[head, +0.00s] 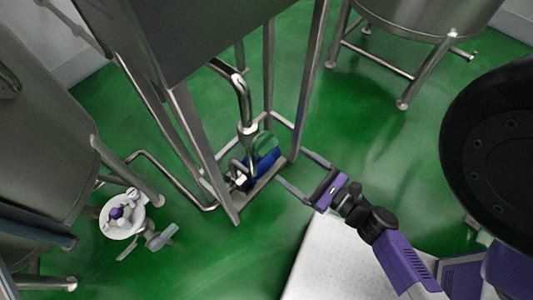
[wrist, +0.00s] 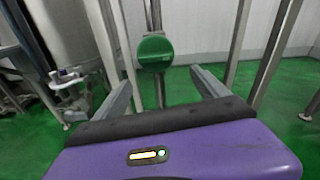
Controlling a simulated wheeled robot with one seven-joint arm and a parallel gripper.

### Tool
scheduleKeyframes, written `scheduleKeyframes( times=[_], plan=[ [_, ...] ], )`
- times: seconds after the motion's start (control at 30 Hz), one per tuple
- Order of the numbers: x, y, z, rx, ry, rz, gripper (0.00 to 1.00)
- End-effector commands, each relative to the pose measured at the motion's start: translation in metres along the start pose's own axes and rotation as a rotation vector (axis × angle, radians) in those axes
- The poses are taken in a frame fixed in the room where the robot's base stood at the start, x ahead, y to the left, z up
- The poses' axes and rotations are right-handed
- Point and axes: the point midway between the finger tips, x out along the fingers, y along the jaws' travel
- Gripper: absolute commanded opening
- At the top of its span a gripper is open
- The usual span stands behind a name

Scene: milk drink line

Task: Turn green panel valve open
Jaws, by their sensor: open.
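A round green valve knob (wrist: 155,50) with a darker band across its middle shows upright in the wrist view, in front of a vertical steel pipe. A green part (head: 264,142) shows in the head view above a blue motor, inside the steel frame; it appears to be the same knob. My purple gripper (head: 290,166) is at the right of the frame in the head view, its fingers pointing toward the green part. In the wrist view my gripper (wrist: 160,77) is open and empty. The knob lies beyond the fingertips, roughly centred between them, with no visible contact.
The blue motor (head: 262,167) and a bent pipe (head: 243,100) sit inside the frame (head: 183,125). Frame posts stand close to my fingers. A large tank (head: 40,150) and a white round fitting (head: 122,214) are at the left.

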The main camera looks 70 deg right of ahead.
Motion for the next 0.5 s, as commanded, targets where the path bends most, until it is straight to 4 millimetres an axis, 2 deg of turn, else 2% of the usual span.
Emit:
scheduleKeyframes(
  times=[0.1,0.23,0.5],
  plan=[
    [-0.001,0.001,0.015,0.120,-0.069,0.005,0.84],
    [0.005,0.003,0.018,0.147,-0.075,0.015,0.84],
    [0.044,0.003,0.021,0.144,-0.075,0.016,0.84]
  ],
)
